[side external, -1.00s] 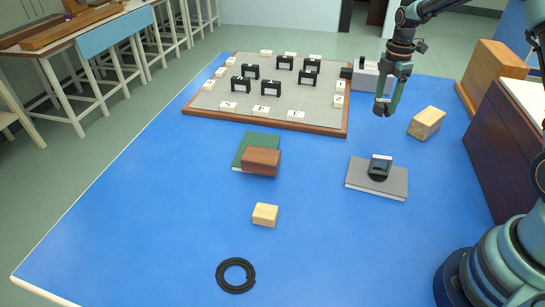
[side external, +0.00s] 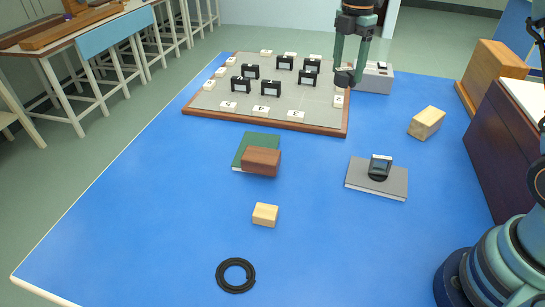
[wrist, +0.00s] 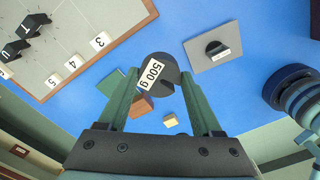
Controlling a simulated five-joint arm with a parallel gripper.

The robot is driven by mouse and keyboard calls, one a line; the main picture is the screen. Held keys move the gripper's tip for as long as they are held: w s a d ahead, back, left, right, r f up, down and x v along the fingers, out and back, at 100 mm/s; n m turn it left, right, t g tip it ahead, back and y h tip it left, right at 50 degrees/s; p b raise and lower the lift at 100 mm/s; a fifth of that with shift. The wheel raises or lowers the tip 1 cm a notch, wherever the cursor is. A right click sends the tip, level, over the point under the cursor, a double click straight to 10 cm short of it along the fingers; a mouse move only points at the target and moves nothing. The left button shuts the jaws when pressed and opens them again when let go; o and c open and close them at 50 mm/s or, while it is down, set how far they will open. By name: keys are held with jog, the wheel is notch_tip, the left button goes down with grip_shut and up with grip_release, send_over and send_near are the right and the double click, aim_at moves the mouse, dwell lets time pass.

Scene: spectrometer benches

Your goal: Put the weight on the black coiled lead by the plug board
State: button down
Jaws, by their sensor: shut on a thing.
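The weight (side external: 344,79) is a dark slotted disc with a white label. In the wrist view the weight (wrist: 152,88) reads "500 g". My gripper (side external: 350,68) is shut on it and holds it up near the right edge of the plug board (side external: 285,104). The black coiled lead (side external: 236,290) lies flat as a ring on the blue table near the front edge, well apart from the board and my gripper. The board carries several black plug pieces and white labels.
A grey power box (side external: 375,80) stands behind my gripper. A reddish block (side external: 261,161) rests on a green book (side external: 256,141). Wooden blocks (side external: 265,214) (side external: 427,122) stand apart. A black meter (side external: 380,166) sits on a grey book (side external: 368,187). The blue table's left side is clear.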

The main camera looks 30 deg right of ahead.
jog(key=s+a+n, duration=0.1)
jog(key=a+n, duration=0.2)
jog(key=a, duration=1)
jog(key=n, duration=0.9)
send_over(236, 272)
notch_tip(236, 272, down, 19)
jog(key=shift+r, duration=0.1)
jog(key=shift+f, duration=0.2)
jog(key=shift+c, duration=0.3)
grip_release()
